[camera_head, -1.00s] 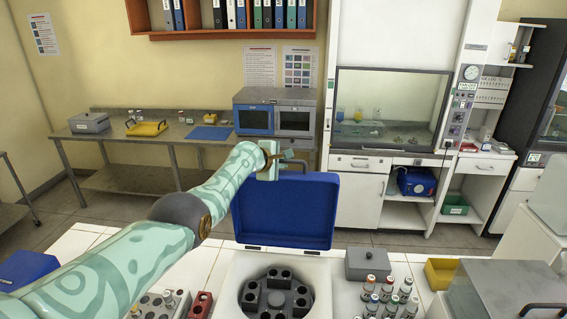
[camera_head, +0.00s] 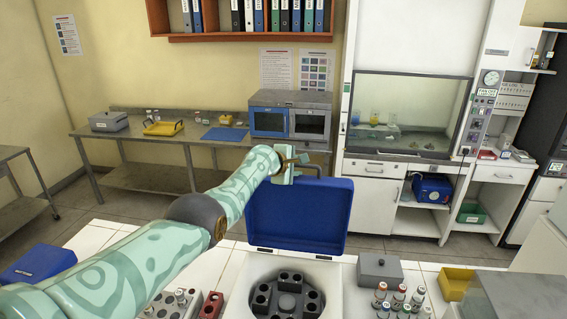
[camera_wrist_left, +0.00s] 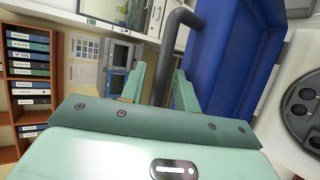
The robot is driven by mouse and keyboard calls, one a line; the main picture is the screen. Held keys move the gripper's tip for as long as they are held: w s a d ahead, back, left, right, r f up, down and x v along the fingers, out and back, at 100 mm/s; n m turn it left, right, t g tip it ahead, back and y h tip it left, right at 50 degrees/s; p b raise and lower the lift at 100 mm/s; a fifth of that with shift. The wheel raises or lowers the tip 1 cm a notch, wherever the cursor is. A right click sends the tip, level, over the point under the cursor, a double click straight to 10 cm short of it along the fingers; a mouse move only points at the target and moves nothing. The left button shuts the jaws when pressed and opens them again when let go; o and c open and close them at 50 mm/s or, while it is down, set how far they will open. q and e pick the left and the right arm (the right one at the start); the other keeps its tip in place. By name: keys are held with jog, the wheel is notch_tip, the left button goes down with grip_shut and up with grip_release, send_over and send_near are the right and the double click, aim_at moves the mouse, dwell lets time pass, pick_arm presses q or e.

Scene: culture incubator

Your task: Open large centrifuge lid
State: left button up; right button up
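The large centrifuge (camera_head: 345,283) is a white box on the bench in front of me. Its round dark rotor (camera_head: 288,292) shows inside the uncovered top. The blue lid (camera_head: 298,216) stands raised, roughly upright, at the back edge. A grey bar handle (camera_wrist_left: 172,45) sits at the lid's upper edge. My left gripper (camera_head: 293,160) is at this handle. In the left wrist view the handle passes between its two green fingers, with gaps visible on both sides, so the gripper looks open around it. My right gripper is in neither view now.
A tube rack (camera_head: 172,304) and a red rack (camera_head: 211,305) stand left. A blue box (camera_head: 38,264) lies far left. White bench is bare behind my arm.

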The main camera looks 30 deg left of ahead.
pick_arm(q)
jog(key=p+v, duration=0.3)
jog(key=p, duration=0.3)
jog(key=shift+a+r+p, duration=0.1)
jog(key=shift+r+p, duration=0.2)
jog(key=p+v, duration=0.1)
jog(key=v, duration=1.2)
jog(key=shift+f, duration=0.2)
